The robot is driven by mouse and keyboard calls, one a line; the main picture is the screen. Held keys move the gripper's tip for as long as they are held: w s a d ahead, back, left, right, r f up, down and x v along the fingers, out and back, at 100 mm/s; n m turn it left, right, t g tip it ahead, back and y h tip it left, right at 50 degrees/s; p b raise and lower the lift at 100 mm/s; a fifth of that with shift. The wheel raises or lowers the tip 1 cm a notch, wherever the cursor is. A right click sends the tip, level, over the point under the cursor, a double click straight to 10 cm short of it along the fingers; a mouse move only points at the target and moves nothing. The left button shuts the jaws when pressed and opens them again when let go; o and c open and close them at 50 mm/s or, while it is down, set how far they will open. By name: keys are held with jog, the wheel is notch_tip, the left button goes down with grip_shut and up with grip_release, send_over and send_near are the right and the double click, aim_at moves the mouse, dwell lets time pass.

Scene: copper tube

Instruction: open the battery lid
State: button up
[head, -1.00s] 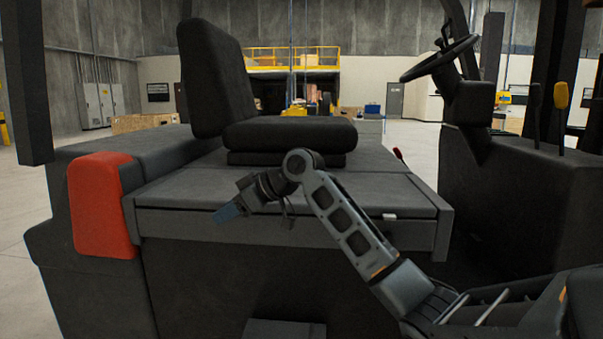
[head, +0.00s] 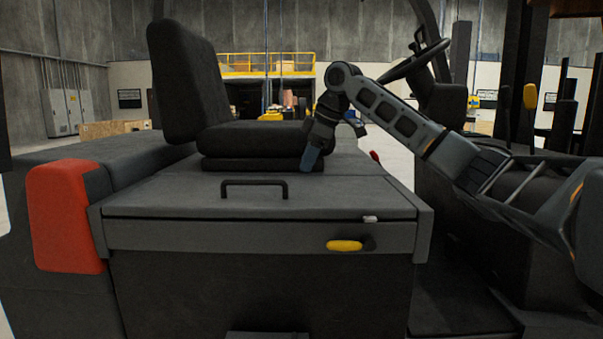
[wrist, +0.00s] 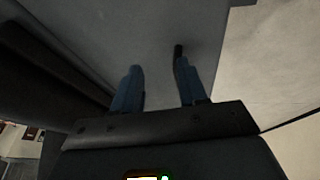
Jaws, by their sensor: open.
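The battery lid (head: 160,195) is the flat dark grey panel on the forklift body in front of the seat. It lies flat and looks shut. A black bar handle (head: 254,184) stands on it, left of middle. A yellow latch-like piece (head: 345,245) is on the front face below the lid's right part. My gripper (head: 309,161) points down above the lid's back right, by the seat cushion's edge, right of the handle. In the wrist view its blue fingers (wrist: 157,78) are apart with only grey surface between them. A dark tip shows at the right finger; I cannot tell what it is.
The black seat (head: 255,138) rises behind the lid. A steering wheel (head: 413,60) and levers stand at the right, near my arm. A small light tab (head: 370,219) is at the lid's front right edge. The air over the lid's left part is clear.

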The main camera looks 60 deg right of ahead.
send_over(302, 197)
jog(key=shift+d+f, duration=0.1)
jog(key=shift+f, duration=2)
jog(key=c, duration=0.6)
jog(key=shift+c, duration=0.7)
grip_shut()
jog(key=shift+w, duration=0.1)
jog(key=shift+o, duration=0.2)
grip_release()
